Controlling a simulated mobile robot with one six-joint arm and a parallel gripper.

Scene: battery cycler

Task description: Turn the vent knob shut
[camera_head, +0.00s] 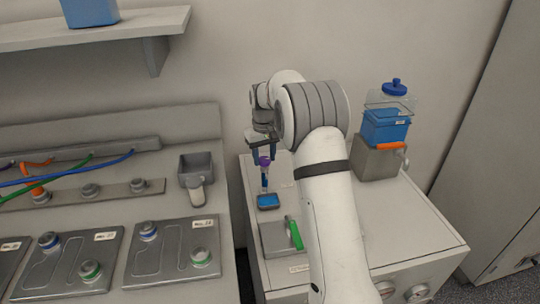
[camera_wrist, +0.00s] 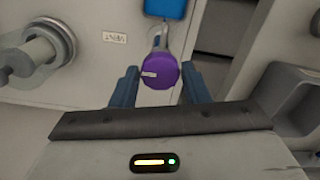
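The purple knob (camera_wrist: 159,71) has a round face with a short white mark pointing left in the wrist view. It sits on a pale stem, and it shows small in the head view (camera_head: 264,161). My gripper (camera_wrist: 159,82) has its two blue fingers on either side of the knob, with a narrow gap showing on each side. In the head view my gripper (camera_head: 263,157) points down over the knob. A small label (camera_wrist: 115,38) is left of the knob in the wrist view; its text is too small to read surely.
A blue block (camera_head: 268,201) and a grey plate with a green handle (camera_head: 294,233) lie on the cabinet top near the knob. A blue container (camera_head: 386,128) stands at the right. A grey holder (camera_head: 195,165) is on the left bench. The cabinet's front right top is clear.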

